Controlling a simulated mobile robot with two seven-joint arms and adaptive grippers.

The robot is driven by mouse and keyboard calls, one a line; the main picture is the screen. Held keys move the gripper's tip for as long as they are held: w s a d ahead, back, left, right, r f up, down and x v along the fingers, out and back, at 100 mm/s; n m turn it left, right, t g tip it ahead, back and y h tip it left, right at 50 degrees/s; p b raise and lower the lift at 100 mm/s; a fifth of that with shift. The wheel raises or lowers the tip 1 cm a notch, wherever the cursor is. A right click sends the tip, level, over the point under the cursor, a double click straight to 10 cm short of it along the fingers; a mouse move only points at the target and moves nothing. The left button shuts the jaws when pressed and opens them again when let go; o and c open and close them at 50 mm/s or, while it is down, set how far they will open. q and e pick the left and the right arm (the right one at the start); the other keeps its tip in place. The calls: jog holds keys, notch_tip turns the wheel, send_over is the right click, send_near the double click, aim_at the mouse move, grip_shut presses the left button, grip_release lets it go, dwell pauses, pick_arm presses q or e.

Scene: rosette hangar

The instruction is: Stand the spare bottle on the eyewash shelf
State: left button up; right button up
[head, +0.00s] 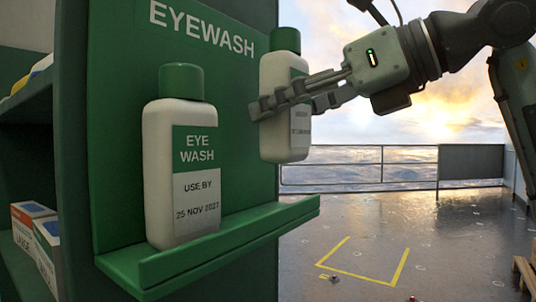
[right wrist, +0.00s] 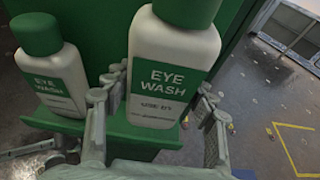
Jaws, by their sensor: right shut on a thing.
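The spare bottle (head: 280,140), white with a green cap and green-and-white label, is upright in my right gripper (head: 290,102). The gripper is shut around its middle. Its base appears above the right part of the green eyewash shelf (head: 215,248), with a visible gap in the head view. A second eyewash bottle (head: 180,150) stands upright on the shelf to the left, labelled use by 25 NOV 2027. In the right wrist view the held bottle (right wrist: 172,45) sits between the fingers, with the standing bottle (right wrist: 52,85) to its left. My left gripper is not seen.
The shelf has a raised front lip (head: 240,240) and a green back panel (head: 125,100) marked EYEWASH. Its right part is bare. A side rack at the far left holds boxes (head: 38,235). Beyond lie open deck with yellow markings (head: 365,275) and a railing (head: 370,165).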

aim_at(268, 162)
jog(key=shift+w+a+r, duration=0.15)
jog(key=shift+w+a, duration=0.4)
jog(key=shift+a, duration=0.25)
jog(key=shift+w+a+f, duration=0.1)
jog(key=shift+a+f, duration=0.05)
jog(key=shift+f, duration=0.4)
jog(key=shift+w+a+f, duration=0.1)
jog(key=shift+a+f, duration=0.05)
jog(key=shift+f, duration=0.4)
jog(key=shift+d+f, duration=0.15)
jog(key=shift+f, duration=0.45)
notch_tip(268, 162, down, 3)
jog(key=shift+f, duration=0.15)
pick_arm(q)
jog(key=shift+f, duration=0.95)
pick_arm(e)
jog(key=shift+w+a+f, duration=0.1)
jog(key=shift+a+f, duration=0.1)
jog(key=shift+f, duration=0.05)
jog(key=shift+f, duration=0.1)
jog(key=o, duration=1.7)
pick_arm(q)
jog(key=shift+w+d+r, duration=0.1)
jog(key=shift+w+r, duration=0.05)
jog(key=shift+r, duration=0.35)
pick_arm(e)
jog(key=shift+o, duration=0.3)
